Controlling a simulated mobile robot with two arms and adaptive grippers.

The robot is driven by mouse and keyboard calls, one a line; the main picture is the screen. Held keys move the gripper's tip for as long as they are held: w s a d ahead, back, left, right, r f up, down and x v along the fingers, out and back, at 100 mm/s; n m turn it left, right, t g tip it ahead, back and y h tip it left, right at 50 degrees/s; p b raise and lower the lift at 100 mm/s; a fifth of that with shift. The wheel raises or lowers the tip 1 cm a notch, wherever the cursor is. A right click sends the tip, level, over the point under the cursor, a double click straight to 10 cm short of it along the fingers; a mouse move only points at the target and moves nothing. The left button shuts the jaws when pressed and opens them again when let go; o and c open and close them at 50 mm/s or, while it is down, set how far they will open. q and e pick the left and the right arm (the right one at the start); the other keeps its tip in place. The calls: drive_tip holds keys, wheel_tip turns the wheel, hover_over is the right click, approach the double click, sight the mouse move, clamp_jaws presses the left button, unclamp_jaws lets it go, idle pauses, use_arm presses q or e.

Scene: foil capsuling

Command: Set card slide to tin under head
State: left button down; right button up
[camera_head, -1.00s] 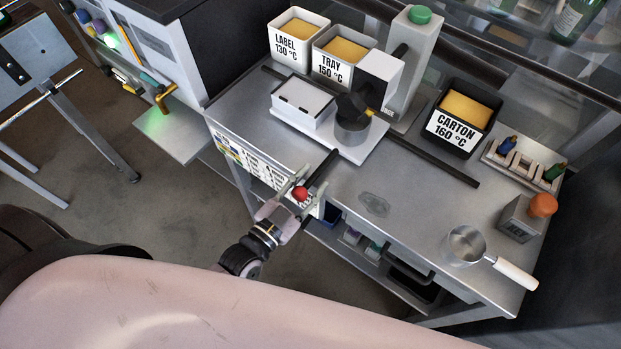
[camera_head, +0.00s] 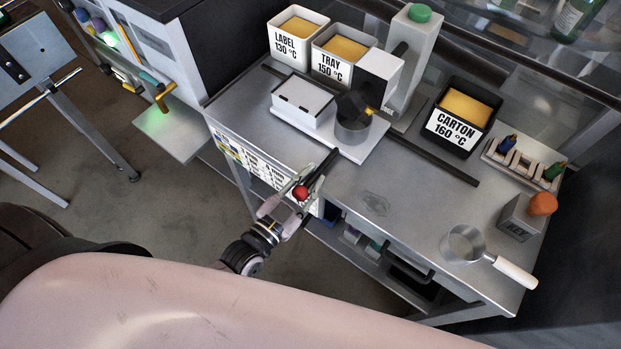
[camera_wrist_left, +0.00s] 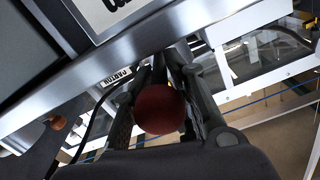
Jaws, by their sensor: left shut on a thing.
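A printed card strip (camera_head: 247,160) runs along the front edge of the steel bench. A red knob (camera_head: 300,192) sits at its right part, with a dark bar (camera_head: 318,172) beside it. My left gripper (camera_head: 301,186) is shut on the red knob, which shows large between the fingers in the left wrist view (camera_wrist_left: 160,109). A dark head (camera_head: 354,104) stands over a small metal tin (camera_head: 350,131) on a white base; no label is readable on that tin. The card's row text is too small to read. My right gripper is not in view.
Tubs labelled LABEL 130 °C (camera_head: 286,48), TRAY 150 °C (camera_head: 330,66) and CARTON 160 °C (camera_head: 453,128) stand at the back. The bench's middle front is clear.

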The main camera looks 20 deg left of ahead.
use_arm(q)
drive_tip(key=shift+s+f, duration=0.1)
drive_tip(key=shift+f, duration=0.05)
drive_tip(key=shift+s+d+p, duration=0.25)
drive_tip(key=shift+d, duration=0.45)
drive_tip(key=shift+s+d+p, duration=0.2)
drive_tip(key=shift+s+d, duration=0.05)
drive_tip(key=shift+d, duration=0.4)
drive_tip(key=c, duration=1.6)
unclamp_jaws()
drive_tip(key=shift+a, duration=0.1)
